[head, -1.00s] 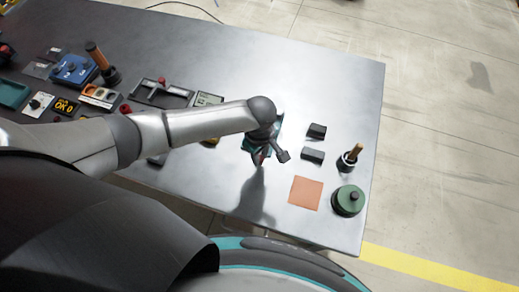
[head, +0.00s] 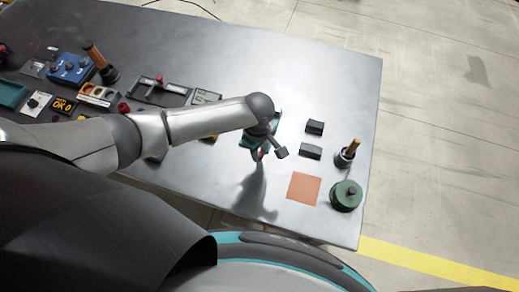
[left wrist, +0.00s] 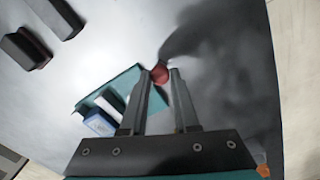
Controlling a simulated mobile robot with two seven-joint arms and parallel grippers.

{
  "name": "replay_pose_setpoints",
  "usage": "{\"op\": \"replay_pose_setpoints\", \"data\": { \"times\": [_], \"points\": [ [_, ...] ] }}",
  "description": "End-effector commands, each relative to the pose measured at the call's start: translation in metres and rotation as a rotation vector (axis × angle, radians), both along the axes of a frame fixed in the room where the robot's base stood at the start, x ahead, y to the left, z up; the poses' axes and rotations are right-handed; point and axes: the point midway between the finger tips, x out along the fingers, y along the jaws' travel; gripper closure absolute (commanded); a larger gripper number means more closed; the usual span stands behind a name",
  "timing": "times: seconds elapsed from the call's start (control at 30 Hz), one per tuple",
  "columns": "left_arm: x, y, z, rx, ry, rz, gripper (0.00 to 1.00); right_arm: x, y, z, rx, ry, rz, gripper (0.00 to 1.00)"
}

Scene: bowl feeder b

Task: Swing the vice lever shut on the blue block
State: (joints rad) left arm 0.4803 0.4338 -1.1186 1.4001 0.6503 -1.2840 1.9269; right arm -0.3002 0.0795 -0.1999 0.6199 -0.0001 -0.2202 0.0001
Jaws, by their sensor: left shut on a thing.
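My left gripper (left wrist: 160,92) is shut on the red knob (left wrist: 159,73) of the vice lever, which sits between its fingertips. In the head view the left gripper (head: 257,154) is over the middle of the table, mostly hidden by its own wrist. The teal vice (left wrist: 132,76) lies beneath and left of the fingers in the left wrist view. The blue block (left wrist: 100,123) sits in it, beside a pale part, and is partly covered by the gripper. The lever's arm is hidden, so I cannot tell its angle or whether the jaw touches the block. My right gripper is not in view.
Two dark blocks (head: 314,127) (head: 310,151) stand right of the vice. An orange square (head: 304,188), a green round part (head: 346,196) and a wooden-handled tool (head: 348,153) are near the right edge. Several devices, including a blue box (head: 71,68), fill the left side.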

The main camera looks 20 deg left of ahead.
Motion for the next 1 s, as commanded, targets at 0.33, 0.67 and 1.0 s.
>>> {"op": "replay_pose_setpoints", "data": {
  "times": [0.33,0.67,1.0],
  "points": [
    [0.013,0.005,0.005,0.005,-0.031,0.008,0.63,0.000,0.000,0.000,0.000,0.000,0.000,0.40],
    [0.009,0.003,0.004,0.004,-0.021,0.003,0.40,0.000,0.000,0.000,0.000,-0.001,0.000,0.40],
    [0.007,0.002,0.022,0.003,-0.019,0.002,0.40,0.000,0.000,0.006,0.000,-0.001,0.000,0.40]
  ]
}}
